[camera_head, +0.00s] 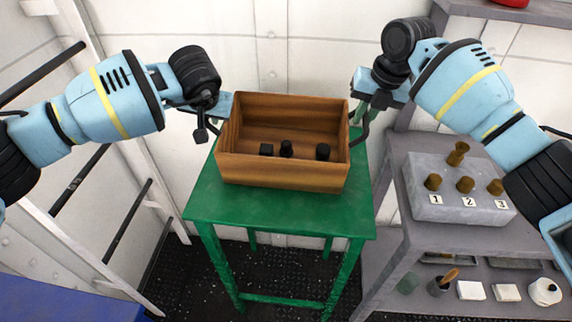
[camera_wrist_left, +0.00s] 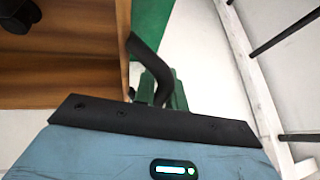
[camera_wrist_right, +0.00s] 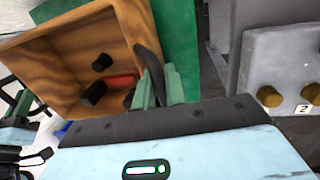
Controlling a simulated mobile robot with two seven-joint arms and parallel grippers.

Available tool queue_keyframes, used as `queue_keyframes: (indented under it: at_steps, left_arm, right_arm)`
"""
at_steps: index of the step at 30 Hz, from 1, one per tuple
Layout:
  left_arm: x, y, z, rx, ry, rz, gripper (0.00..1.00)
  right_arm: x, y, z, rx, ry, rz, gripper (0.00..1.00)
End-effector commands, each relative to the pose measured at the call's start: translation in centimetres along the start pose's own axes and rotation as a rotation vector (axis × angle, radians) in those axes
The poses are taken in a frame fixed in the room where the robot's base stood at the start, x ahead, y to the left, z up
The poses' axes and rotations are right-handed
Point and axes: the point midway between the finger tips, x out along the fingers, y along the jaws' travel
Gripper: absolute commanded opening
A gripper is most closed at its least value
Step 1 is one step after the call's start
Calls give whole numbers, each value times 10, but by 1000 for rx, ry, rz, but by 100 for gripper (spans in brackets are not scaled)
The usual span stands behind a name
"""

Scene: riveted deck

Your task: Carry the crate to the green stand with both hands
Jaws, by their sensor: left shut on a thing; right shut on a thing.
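The brown wooden crate (camera_head: 282,172) is over the top of the green stand (camera_head: 275,212). I cannot tell if its base rests on the stand or hangs just above it. The crate looks about level and holds a few small dark items (camera_head: 286,149); the right wrist view also shows a red one (camera_wrist_right: 120,82). My left gripper (camera_head: 213,115) is shut on the dark handle (camera_wrist_left: 143,55) at the crate's left side. My right gripper (camera_head: 362,110) is shut on the dark handle (camera_wrist_right: 149,62) at its right side. The fingertips are partly hidden.
A grey bench (camera_head: 392,205) stands close on the right, bearing a grey block (camera_head: 460,208) with brass knobs and number labels. Its lower shelf holds small items. A white ladder-like frame (camera_head: 95,120) is at the left. A blue surface (camera_head: 60,295) is at the lower left.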

Motion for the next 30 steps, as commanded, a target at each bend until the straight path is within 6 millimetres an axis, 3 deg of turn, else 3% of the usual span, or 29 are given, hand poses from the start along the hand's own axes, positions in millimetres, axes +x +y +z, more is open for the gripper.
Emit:
queue_keyframes:
  at_steps: [1, 5, 21, 26, 30]
  left_arm:
    - [0, -2, 0, -3, -1, -5, 16]
    - [0, -2, 0, -2, 0, -4, 33]
    - [-2, 0, 0, 0, 1, 0, 34]
    - [-19, 0, -1, 1, 3, 0, 34]
    - [-46, 0, -1, 1, 4, 0, 34]
  right_arm:
    - [-1, -2, 1, 3, -2, -3, 16]
    - [-1, -2, 0, 2, -1, -3, 33]
    - [0, 0, 0, 0, 0, 0, 34]
    - [0, 0, 0, 0, 0, 0, 34]
    - [0, 0, 0, 0, 0, 0, 34]
